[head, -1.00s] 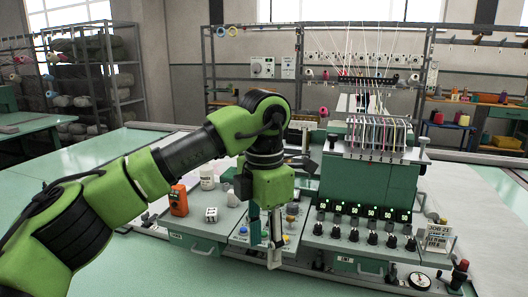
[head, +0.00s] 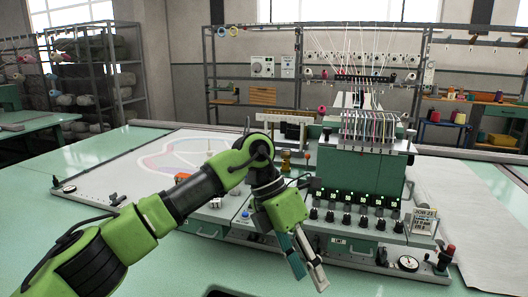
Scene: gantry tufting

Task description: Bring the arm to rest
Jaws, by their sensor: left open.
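My left arm, green and black, comes in from the left in the head view. Its gripper (head: 308,268) hangs tilted down and to the right, in front of the green machine's front edge. The jaws are open, with nothing seen between them. My right gripper is not in view. The green tufting machine (head: 350,176) stands behind, with coloured threads on top and a row of lit displays and black knobs. My arm hides part of the machine's left control panel.
A white cloth (head: 135,165) with a coloured outline lies on the table at left. A job card (head: 424,221), a round gauge (head: 408,263) and a red-topped post (head: 446,257) stand at the machine's right front. The green table (head: 170,268) is clear at front left.

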